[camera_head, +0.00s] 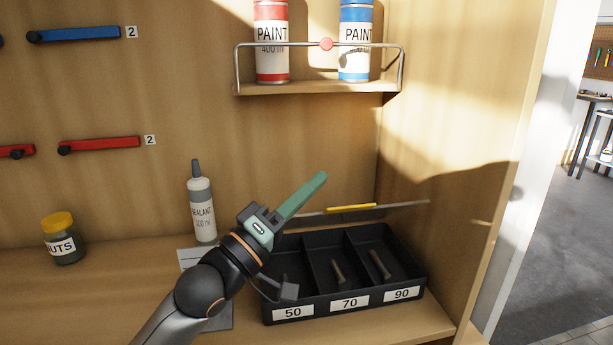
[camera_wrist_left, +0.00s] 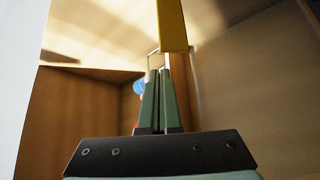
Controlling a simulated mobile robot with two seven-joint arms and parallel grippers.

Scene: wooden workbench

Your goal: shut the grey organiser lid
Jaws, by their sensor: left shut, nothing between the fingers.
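The organiser (camera_head: 348,300) is a dark open-topped box on the bench, with compartments labelled 50, 70 and 90. Its lid (camera_head: 405,204) stands raised at the back, seen nearly edge-on as a thin grey line. A yellow grip strip (camera_head: 351,208) is on its top edge; a yellow bar (camera_wrist_left: 172,25), apparently this strip, shows in the left wrist view. My left gripper (camera_head: 318,180) is shut and empty, with green fingers (camera_wrist_left: 158,100). It is over the organiser's left part, its fingertips pointing up and right, close to the lid's left part; contact cannot be told. My right gripper is not in view.
Bolts lie in the 70 (camera_head: 338,272) and 90 (camera_head: 381,265) compartments. A sealant bottle (camera_head: 202,212) stands just left of my gripper, and a nuts jar (camera_head: 63,240) farther left. A wire-railed shelf (camera_head: 320,88) with paint cans is above. A wooden side wall (camera_head: 455,150) bounds the right.

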